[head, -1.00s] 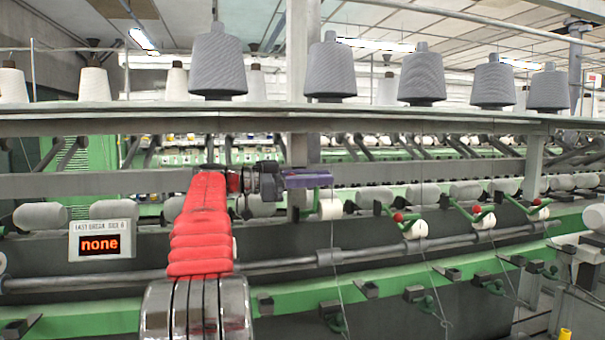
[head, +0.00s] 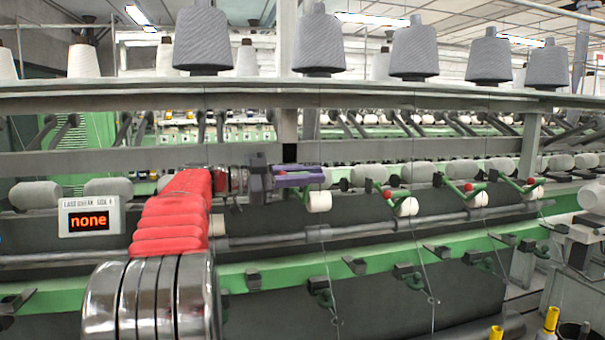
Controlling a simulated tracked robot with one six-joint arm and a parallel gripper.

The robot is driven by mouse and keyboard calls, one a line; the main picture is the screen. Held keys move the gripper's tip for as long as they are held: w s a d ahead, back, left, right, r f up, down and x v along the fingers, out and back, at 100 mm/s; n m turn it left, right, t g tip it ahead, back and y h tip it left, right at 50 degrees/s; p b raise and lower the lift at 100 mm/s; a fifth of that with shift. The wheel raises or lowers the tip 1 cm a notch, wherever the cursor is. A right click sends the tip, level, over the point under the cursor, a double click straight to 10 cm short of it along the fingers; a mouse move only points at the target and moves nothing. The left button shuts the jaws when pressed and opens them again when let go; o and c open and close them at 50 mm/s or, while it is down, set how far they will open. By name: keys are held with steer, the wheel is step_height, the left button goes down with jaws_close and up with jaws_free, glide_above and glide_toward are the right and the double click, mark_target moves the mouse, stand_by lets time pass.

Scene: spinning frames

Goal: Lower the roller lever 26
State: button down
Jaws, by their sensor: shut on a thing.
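My gripper (head: 300,178), with purple fingers, reaches right from the end of my red-sleeved arm. It is shut at a roller lever whose red knob and green arm are hidden behind the fingers. That lever's white roller (head: 319,201) shows just below the fingertips. No number is readable on any lever. To the right, similar green levers with red knobs stand along the row: one lever (head: 390,196) with its white roller (head: 407,206), another lever (head: 460,190), and a third lever (head: 520,186).
Grey yarn cones (head: 202,40) stand on the top shelf. A horizontal beam (head: 90,160) runs behind my arm. A long grey rod (head: 270,239) and a green rail (head: 300,280) lie below the rollers. A display box (head: 90,217) reads "none". Thin yarns hang in front.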

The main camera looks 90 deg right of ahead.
stand_by(0.4)
steer(key=c, duration=1.8)
jaws_free()
steer(key=v, duration=0.7)
steer(key=shift+w, duration=0.25)
